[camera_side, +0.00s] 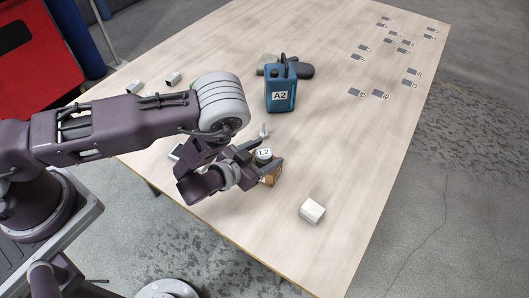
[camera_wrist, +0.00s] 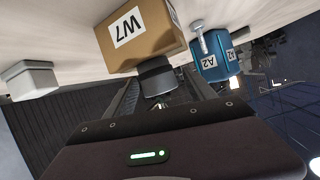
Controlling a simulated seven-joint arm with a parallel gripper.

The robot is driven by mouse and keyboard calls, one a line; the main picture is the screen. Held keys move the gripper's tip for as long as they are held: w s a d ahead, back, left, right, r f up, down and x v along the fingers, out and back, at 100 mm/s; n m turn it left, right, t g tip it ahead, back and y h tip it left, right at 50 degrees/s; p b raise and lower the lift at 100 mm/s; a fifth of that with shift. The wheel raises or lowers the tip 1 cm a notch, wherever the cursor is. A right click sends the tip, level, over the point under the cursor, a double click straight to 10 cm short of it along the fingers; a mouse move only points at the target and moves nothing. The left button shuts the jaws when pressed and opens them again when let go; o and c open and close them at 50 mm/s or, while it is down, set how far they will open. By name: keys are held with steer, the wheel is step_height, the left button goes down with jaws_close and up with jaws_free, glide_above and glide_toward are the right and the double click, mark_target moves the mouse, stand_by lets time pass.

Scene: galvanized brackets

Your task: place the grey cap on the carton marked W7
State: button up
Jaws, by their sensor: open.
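The carton marked W7 (camera_wrist: 128,50) is a brown box standing on the table; in the side view its body (camera_side: 271,178) is partly hidden by my gripper. The grey cap (camera_wrist: 155,79) is a short dark cylinder and appears to rest against the carton's top in the tilted, upside-down wrist view. In the side view the cap's pale top (camera_side: 264,154) reads L2. My gripper (camera_side: 262,158) is open, with its fingers on either side of the cap. I cannot tell whether either finger touches the cap.
A blue canister marked A2 (camera_side: 281,92) stands behind the carton, with dark objects (camera_side: 300,70) behind it. A small silver bolt-like piece (camera_side: 263,131) stands between canister and carton. A white block (camera_side: 312,211) lies front right. Several small labelled plates (camera_side: 381,94) lie far right.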

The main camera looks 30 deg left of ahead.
steer(key=shift+r, duration=0.15)
steer(key=v, duration=0.8)
steer(key=w+a+r+n+g+y, duration=0.25)
steer(key=w+r+n, duration=0.3)
steer(key=r, duration=0.65)
step_height(320, 180, up, 10)
steer(key=s+a+g+h, duration=0.1)
steer(key=s+g+h, duration=0.1)
steer(key=s, duration=0.1)
steer(key=s+a+r+g, duration=0.1)
steer(key=s+a+r, duration=0.1)
steer(key=s, duration=0.5)
steer(key=s+a+r+m+g+y, duration=0.1)
steer(key=s+a+r, duration=0.2)
steer(key=s+r, duration=0.2)
steer(key=s+a+r+m+g, duration=0.1)
steer(key=s+a+r, duration=0.2)
steer(key=s, duration=0.8)
steer(key=shift+s+a+r, duration=0.2)
steer(key=shift+a+r, duration=0.05)
steer(key=shift+r, duration=0.3)
